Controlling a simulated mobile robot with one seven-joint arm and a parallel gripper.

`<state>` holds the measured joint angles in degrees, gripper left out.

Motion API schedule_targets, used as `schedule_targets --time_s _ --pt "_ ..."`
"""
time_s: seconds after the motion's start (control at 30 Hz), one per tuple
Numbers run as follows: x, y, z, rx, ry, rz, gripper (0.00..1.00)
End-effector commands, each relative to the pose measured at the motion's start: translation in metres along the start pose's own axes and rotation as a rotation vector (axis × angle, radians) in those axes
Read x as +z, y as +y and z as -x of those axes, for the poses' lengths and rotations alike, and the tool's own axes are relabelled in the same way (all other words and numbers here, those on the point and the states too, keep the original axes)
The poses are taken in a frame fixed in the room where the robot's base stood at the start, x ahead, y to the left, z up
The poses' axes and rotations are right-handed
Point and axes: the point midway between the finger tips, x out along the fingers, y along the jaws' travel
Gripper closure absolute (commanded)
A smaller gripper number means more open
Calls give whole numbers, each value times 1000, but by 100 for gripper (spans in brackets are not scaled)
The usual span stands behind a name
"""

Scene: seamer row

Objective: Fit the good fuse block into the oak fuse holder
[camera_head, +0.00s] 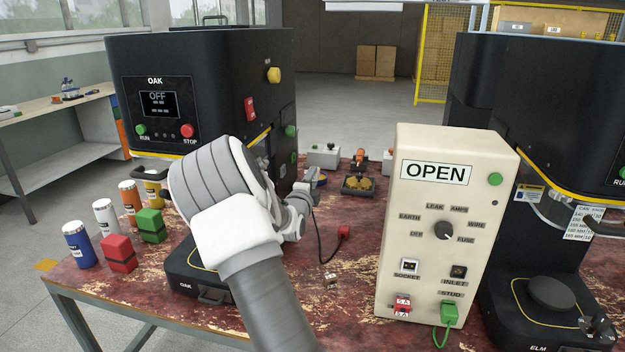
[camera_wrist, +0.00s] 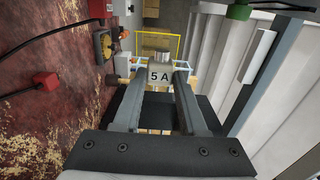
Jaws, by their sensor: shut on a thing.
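My gripper (camera_wrist: 158,86) is shut on a pale fuse block (camera_wrist: 157,75) marked "5 A", seen between its two fingers in the wrist view. In the head view my arm covers most of the gripper and the block. The oak seamer (camera_head: 155,75) stands at the left, its screen reading OFF. My gripper is at its right side. I cannot make out its fuse holder; my arm hides part of that side.
A cream tester (camera_head: 447,175) showing OPEN stands right of my arm, with a red 5 A block (camera_head: 402,303) at its front. A red plug (camera_head: 343,232) on a black cable and a small piece (camera_head: 330,281) lie on the worn red table. Coloured cans (camera_head: 78,244) stand at left.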

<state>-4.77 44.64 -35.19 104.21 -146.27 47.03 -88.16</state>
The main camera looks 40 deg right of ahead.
Motion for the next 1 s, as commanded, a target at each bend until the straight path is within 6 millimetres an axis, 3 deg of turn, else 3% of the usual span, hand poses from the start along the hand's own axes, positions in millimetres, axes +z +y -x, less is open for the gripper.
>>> schedule_targets --time_s 0.17,0.7,1.0 --pt "6 0 0 0 -1 1 100" --pt "51 -1 0 -1 -1 -1 100" --pt "58 0 0 -1 0 0 100"
